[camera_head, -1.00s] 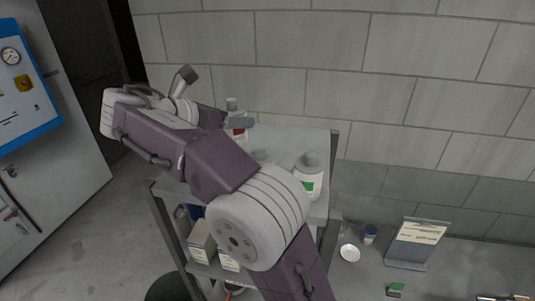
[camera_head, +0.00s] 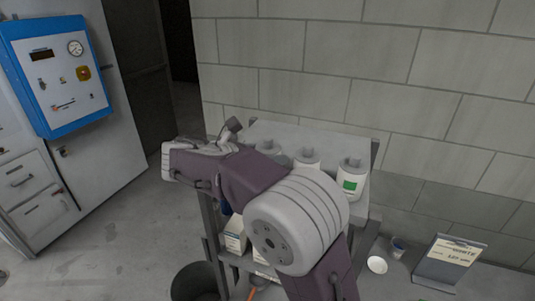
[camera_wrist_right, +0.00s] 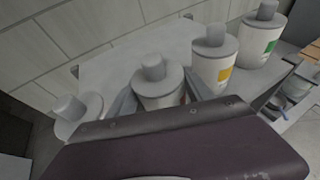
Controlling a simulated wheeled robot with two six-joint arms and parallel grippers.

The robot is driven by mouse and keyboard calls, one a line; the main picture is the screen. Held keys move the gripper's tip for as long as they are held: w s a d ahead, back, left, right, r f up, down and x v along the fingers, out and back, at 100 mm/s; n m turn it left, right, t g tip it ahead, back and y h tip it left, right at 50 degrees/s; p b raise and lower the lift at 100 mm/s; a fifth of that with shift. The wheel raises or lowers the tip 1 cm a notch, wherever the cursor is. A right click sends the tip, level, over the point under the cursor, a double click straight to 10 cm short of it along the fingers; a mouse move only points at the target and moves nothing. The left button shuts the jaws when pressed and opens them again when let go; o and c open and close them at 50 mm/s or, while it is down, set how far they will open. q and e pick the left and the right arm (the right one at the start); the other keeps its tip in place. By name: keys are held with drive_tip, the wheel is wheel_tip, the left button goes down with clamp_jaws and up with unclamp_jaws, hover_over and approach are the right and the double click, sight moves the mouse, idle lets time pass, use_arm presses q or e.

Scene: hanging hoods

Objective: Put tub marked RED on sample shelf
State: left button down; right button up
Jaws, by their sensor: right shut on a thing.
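In the right wrist view my right gripper (camera_wrist_right: 158,91) is shut on a white tub with a grey cap (camera_wrist_right: 157,74). In the head view the gripper is mostly hidden behind my right arm, and the cap of this tub appears to be at the rack top (camera_head: 268,146). Whether its base touches the surface cannot be told. The pale shelf surface (camera_wrist_right: 118,58) lies around it in the wrist view. My left gripper is out of view.
A yellow-labelled tub (camera_wrist_right: 213,58) stands close right of the held tub, with a green-labelled tub (camera_wrist_right: 263,36) beyond it. Another capped tub (camera_wrist_right: 77,112) is at left. The rack top (camera_head: 307,134) is clear towards the wall. A sign (camera_head: 449,260) stands at right.

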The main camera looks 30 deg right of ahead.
drive_tip(key=shift+d+f, duration=0.2)
drive_tip(key=o, duration=0.8)
drive_tip(key=shift+d+f, duration=0.1)
drive_tip(key=shift+d, duration=0.2)
drive_tip(key=shift+w+d+f, duration=0.1)
drive_tip(key=shift+w+d, duration=0.05)
drive_tip(key=shift+d, duration=0.15)
drive_tip(key=shift+a+r, duration=0.3)
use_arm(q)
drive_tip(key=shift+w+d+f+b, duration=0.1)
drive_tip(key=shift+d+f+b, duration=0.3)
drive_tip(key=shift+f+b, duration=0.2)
use_arm(e)
drive_tip(key=v, duration=1.2)
drive_tip(key=shift+r, duration=0.1)
drive_tip(key=shift+d, duration=0.1)
